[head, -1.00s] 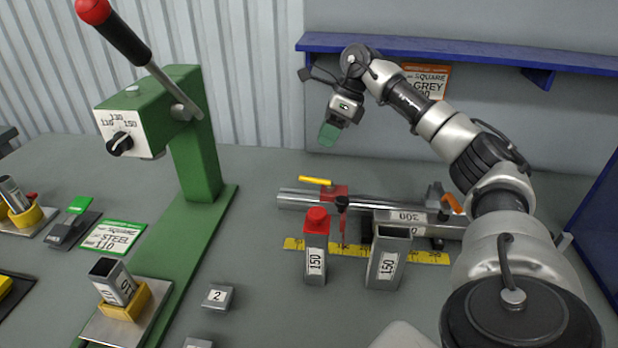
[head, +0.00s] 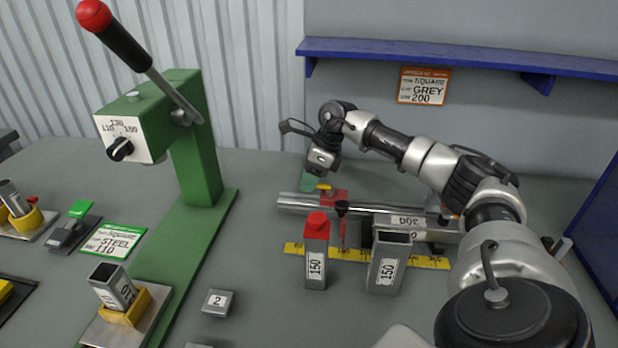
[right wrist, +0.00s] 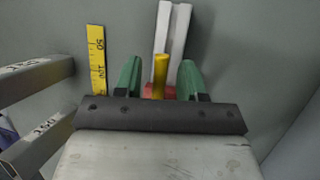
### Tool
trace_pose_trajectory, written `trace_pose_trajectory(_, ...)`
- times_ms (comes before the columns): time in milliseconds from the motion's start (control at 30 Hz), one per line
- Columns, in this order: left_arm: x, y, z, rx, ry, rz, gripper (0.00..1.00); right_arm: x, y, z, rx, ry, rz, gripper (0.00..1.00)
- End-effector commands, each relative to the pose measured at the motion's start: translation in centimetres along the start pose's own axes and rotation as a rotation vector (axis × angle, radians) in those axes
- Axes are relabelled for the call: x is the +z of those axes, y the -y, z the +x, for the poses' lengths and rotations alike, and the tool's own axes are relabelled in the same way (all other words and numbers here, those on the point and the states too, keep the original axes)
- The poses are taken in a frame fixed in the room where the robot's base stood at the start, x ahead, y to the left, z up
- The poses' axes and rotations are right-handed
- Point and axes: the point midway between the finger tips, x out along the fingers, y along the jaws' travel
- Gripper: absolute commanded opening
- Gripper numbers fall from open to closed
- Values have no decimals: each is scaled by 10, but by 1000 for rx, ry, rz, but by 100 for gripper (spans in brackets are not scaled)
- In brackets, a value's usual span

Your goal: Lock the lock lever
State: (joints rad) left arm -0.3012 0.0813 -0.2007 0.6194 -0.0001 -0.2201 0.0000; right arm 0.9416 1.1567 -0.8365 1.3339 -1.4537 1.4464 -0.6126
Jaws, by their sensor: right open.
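The lock lever (head: 324,187) is a short yellow bar on a red block (head: 334,196) on the silver rail; in the head view it is partly hidden by my right gripper. My right gripper (head: 309,183) is over the lever, with its green fingers pointing down. In the right wrist view the yellow lever (right wrist: 160,72) shows between the two open green fingers of the gripper (right wrist: 159,80), with gaps on both sides. My left gripper is not in view.
The green lever press (head: 195,160) stands to the left. A blue shelf (head: 450,58) hangs behind.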

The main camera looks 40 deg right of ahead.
Motion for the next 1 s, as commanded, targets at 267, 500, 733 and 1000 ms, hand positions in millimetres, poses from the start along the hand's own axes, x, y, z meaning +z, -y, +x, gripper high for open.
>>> trace_pose_trajectory(267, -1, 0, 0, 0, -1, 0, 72, 0, 0, 0, 0, 0, 0, 17)
trace_pose_trajectory(500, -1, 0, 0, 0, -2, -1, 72, 0, 0, 0, 0, 0, 0, 0)
trace_pose_trajectory(733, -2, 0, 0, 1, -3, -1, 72, 0, -1, 0, 3, -1, -7, 0)
trace_pose_trajectory(1000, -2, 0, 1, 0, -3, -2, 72, 0, -9, 1, 38, -19, -92, 0)
